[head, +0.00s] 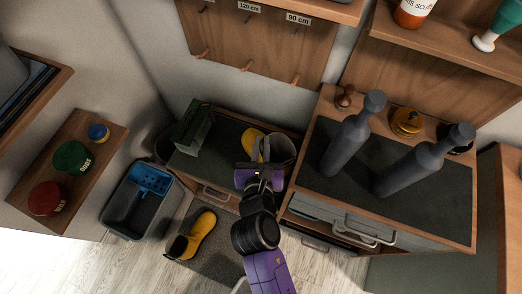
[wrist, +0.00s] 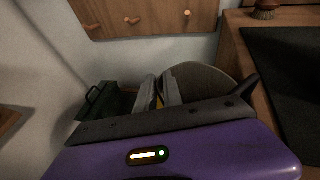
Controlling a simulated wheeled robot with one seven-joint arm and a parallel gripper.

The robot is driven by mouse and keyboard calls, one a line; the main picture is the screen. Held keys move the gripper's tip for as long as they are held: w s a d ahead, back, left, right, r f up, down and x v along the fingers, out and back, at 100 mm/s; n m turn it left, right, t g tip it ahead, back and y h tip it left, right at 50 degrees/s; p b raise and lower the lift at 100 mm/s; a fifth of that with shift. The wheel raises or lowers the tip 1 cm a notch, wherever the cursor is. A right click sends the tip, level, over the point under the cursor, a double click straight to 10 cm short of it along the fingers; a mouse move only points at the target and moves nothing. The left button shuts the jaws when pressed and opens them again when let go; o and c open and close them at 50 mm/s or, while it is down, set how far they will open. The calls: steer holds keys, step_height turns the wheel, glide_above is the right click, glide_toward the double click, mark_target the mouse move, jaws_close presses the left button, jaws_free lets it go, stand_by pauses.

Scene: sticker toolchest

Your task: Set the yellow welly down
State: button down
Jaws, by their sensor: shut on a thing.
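One yellow welly (head: 250,141) is at the low bench with the dark top (head: 226,141). My gripper (head: 260,154) is shut on it. In the wrist view a strip of yellow welly (wrist: 159,101) shows between my two grey fingers; the rest is hidden by the fingers and my purple gripper body. I cannot tell whether its sole touches the bench top. A second yellow welly (head: 199,232) is on the grey mat on the floor.
A dark green toolbox (head: 193,126) stands on the bench's left and a grey bin (head: 283,150) close on the right. The chest (head: 310,180) at right carries two tall grey bottles (head: 350,137). A grey tub (head: 130,211) is on the floor at left.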

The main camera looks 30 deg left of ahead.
mark_target(283, 150)
steer(key=shift+w+a+f, duration=0.1)
steer(key=shift+w+f, duration=0.15)
steer(key=shift+f, duration=0.25)
steer(key=f, duration=0.1)
steer(key=f+b, duration=0.1)
steer(key=f, duration=0.1)
steer(key=shift+w+a+b, duration=0.25)
steer(key=shift+a+b, duration=0.05)
steer(key=shift+w+f, duration=0.1)
steer(key=shift+f, duration=0.1)
steer(key=shift+r, duration=0.1)
steer(key=c, duration=1.9)
jaws_free()
steer(key=shift+d+f, duration=0.1)
steer(key=shift+f, duration=0.25)
steer(key=o, duration=0.4)
steer(key=shift+r, duration=0.1)
